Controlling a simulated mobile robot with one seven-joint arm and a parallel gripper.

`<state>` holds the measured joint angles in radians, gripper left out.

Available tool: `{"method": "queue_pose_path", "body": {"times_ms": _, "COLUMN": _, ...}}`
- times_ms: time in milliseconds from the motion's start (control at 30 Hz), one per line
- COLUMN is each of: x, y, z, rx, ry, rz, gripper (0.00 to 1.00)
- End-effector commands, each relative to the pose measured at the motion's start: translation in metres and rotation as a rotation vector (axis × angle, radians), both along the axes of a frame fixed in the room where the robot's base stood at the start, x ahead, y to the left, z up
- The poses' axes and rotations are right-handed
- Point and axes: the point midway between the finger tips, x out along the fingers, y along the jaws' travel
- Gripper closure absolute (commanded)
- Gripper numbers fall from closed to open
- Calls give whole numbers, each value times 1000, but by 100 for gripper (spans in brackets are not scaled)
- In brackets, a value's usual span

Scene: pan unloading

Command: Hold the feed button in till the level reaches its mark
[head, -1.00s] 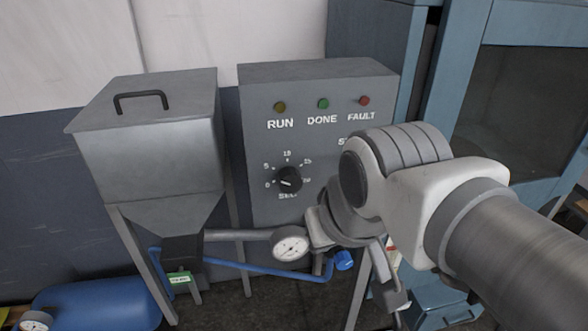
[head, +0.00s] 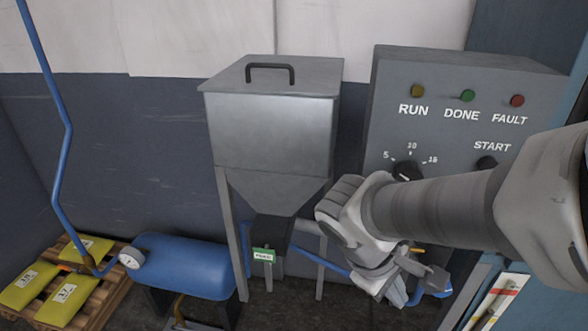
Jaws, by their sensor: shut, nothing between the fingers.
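A grey metal hopper (head: 272,122) with a lid handle stands on legs in the middle. Under its cone is a dark box (head: 272,229) with a small green label (head: 263,255); its lettering is too small to read surely. I cannot make out a feed button or a level mark. My gripper (head: 408,284) is shut and empty, low in front of the control panel, right of the dark box and apart from it. My arm hides the lower panel and part of the pipework.
The grey control panel (head: 387,105) has RUN, DONE and FAULT lamps, a partly hidden dial (head: 407,170) and a dark START button (head: 487,162). A blue tank (head: 185,265) with a gauge (head: 131,259) stands left. Yellow bags (head: 66,294) lie on a pallet at far left.

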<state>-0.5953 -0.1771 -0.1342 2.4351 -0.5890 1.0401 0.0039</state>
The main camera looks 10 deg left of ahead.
Motion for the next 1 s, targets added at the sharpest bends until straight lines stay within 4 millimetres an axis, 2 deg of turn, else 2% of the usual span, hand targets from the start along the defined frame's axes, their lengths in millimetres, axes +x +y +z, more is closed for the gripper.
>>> {"method": "queue_pose_path", "body": {"times_ms": 33, "x": 4, "y": 5, "z": -15, "rx": -58, "ry": 27, "rz": 61, "gripper": 100}}
{"method": "queue_pose_path", "body": {"times_ms": 100, "x": 11, "y": 10, "z": -27, "rx": -139, "ry": 51, "rz": 142, "gripper": 100}}
{"method": "queue_pose_path", "body": {"times_ms": 267, "x": 27, "y": 25, "z": -52, "rx": -330, "ry": 91, "rz": 336, "gripper": 100}}
{"method": "queue_pose_path", "body": {"times_ms": 467, "x": 49, "y": 57, "z": -80, "rx": -576, "ry": 108, "rz": 586, "gripper": 100}}
{"method": "queue_pose_path", "body": {"times_ms": 733, "x": 70, "y": 121, "z": -118, "rx": -918, "ry": 70, "rz": 932, "gripper": 100}}
{"method": "queue_pose_path", "body": {"times_ms": 1000, "x": 68, "y": 207, "z": -158, "rx": -1259, "ry": -40, "rz": 1273, "gripper": 100}}
